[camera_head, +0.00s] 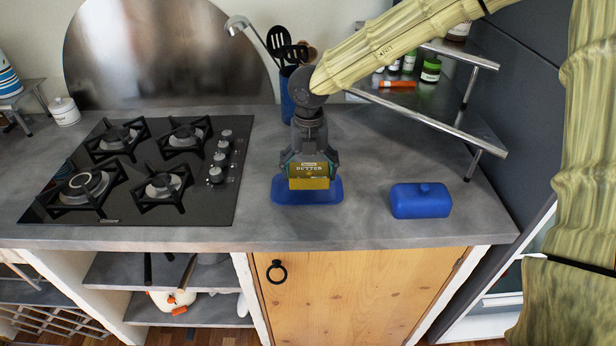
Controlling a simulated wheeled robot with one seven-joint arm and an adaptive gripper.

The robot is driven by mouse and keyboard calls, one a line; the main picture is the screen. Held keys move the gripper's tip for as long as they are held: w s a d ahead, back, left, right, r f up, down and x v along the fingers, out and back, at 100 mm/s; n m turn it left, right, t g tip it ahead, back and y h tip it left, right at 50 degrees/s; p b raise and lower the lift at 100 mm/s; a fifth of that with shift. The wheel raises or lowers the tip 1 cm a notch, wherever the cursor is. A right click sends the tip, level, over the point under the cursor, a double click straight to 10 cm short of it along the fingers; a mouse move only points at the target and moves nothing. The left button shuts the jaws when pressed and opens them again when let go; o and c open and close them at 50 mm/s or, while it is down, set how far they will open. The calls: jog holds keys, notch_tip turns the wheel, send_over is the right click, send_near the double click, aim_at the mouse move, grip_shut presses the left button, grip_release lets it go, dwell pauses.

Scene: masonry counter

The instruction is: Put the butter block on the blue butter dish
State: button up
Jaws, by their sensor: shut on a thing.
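The blue butter dish (307,197) is a flat blue tray on the counter directly below the block. The block appears over the middle of the dish; I cannot tell whether its underside touches it. A blue lid with a knob (420,201) rests on the counter to the right.
A black gas hob (140,205) lies to the left. A blue utensil holder (287,95) stands behind my gripper. A metal corner shelf (430,118) with jars is at the back right. The counter (365,185) is clear between dish and lid.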

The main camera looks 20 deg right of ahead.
aim_at(307, 179)
jog(key=shift+w+a, duration=0.15)
jog(key=shift+w, duration=0.15)
jog(key=shift+f+p, duration=0.5)
jog(key=shift+f, duration=1.3)
jog(key=shift+f, duration=0.15)
jog(key=o, duration=1)
jog(key=shift+c, duration=0.2)
notch_tip(307, 179, up, 12)
jog(key=shift+r+b, duration=0.15)
jog(key=shift+b, duration=0.5)
